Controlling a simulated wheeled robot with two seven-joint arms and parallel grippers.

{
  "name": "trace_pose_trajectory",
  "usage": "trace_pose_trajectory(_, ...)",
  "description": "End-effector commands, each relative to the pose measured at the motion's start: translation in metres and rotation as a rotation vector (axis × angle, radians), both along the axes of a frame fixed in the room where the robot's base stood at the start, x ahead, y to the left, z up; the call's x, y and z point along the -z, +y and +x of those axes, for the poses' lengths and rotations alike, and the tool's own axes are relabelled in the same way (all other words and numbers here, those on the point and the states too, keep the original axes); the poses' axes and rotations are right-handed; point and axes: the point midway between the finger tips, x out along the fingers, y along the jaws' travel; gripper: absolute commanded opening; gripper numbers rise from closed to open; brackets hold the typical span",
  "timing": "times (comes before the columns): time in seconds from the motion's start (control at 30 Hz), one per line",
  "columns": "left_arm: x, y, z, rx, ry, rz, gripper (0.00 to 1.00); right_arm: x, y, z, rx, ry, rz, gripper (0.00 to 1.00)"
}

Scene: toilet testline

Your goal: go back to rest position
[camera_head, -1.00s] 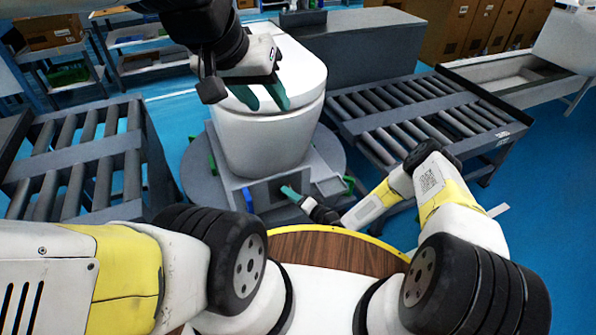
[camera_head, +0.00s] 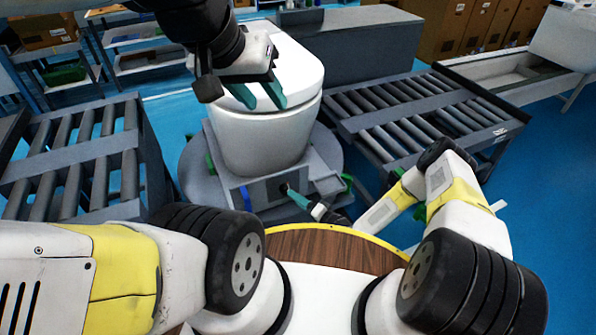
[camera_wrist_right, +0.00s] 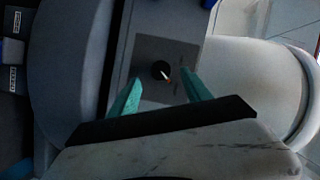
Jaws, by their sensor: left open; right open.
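The white toilet (camera_head: 262,135) stands upright on a grey round base (camera_head: 195,172) in the middle of the head view. My left gripper (camera_head: 263,97) is open and empty in front of the toilet's upper part and hides some of it. My right gripper (camera_head: 298,198) is low in front of the base's front panel. In the right wrist view its teal fingers (camera_wrist_right: 163,95) are apart, with nothing between them. A dark knob (camera_wrist_right: 160,70) on a grey square plate lies beyond the fingertips; it also shows in the head view (camera_head: 284,188).
Roller conveyors stand to the left (camera_head: 75,165) and right (camera_head: 425,115) of the base. A grey box (camera_head: 350,45) is behind the toilet. Shelves and cardboard boxes (camera_head: 465,25) line the back. Blue floor (camera_head: 555,180) is open at the right.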

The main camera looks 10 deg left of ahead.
Motion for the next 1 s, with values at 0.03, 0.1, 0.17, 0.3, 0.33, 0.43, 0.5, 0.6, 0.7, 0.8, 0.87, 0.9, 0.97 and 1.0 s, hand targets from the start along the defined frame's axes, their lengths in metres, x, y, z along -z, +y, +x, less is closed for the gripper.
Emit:
trace_pose_trajectory(0.03, 0.000, 0.000, 0.000, 0.000, 0.000, 0.000, 0.41, -0.001, -0.007, -0.004, 0.002, 0.001, -0.001, 0.57)
trace_pose_trajectory(0.1, 0.000, 0.000, 0.000, 0.000, 0.000, 0.000, 0.41, -0.002, -0.013, -0.009, 0.001, 0.000, -0.001, 0.57)
trace_pose_trajectory(0.17, 0.000, 0.000, 0.000, 0.000, 0.000, 0.000, 0.41, -0.002, -0.017, -0.012, -0.001, 0.001, -0.001, 0.57)
trace_pose_trajectory(0.3, 0.000, 0.000, 0.000, 0.000, 0.000, 0.000, 0.41, -0.003, -0.021, -0.015, -0.001, 0.000, 0.000, 0.57)
trace_pose_trajectory(0.33, 0.000, 0.000, 0.000, 0.000, 0.000, 0.000, 0.41, -0.003, -0.021, -0.015, -0.001, 0.000, 0.000, 0.57)
trace_pose_trajectory(0.43, 0.000, 0.000, 0.000, 0.000, 0.000, 0.000, 0.41, -0.003, -0.020, -0.015, 0.000, 0.000, 0.000, 0.57)
trace_pose_trajectory(0.5, 0.000, 0.000, 0.000, 0.000, 0.000, 0.000, 0.41, -0.003, -0.020, -0.015, 0.000, 0.000, 0.000, 0.57)
trace_pose_trajectory(0.6, 0.000, 0.000, 0.000, 0.000, 0.000, 0.000, 0.41, -0.003, -0.020, -0.015, 0.000, 0.000, 0.000, 0.57)
trace_pose_trajectory(0.7, 0.000, 0.000, 0.000, 0.000, 0.000, 0.000, 0.41, -0.003, -0.020, -0.014, -0.001, -0.001, -0.001, 0.57)
trace_pose_trajectory(0.8, 0.000, 0.000, 0.000, 0.000, 0.000, 0.000, 0.41, -0.006, -0.023, -0.009, -0.004, -0.006, -0.020, 0.57)
trace_pose_trajectory(0.87, 0.000, 0.000, 0.000, 0.000, 0.000, 0.000, 0.41, -0.010, -0.028, 0.000, -0.011, -0.014, -0.055, 0.57)
trace_pose_trajectory(0.9, 0.000, 0.000, 0.000, 0.000, 0.000, 0.000, 0.41, -0.014, -0.033, 0.008, -0.017, -0.022, -0.090, 0.57)
trace_pose_trajectory(0.97, 0.000, 0.000, 0.000, 0.000, 0.000, 0.000, 0.41, -0.023, -0.043, 0.023, -0.027, -0.035, -0.160, 0.57)
trace_pose_trajectory(1.0, 0.000, 0.000, 0.000, 0.000, 0.000, 0.000, 0.41, -0.030, -0.051, 0.034, -0.036, -0.045, -0.214, 0.57)
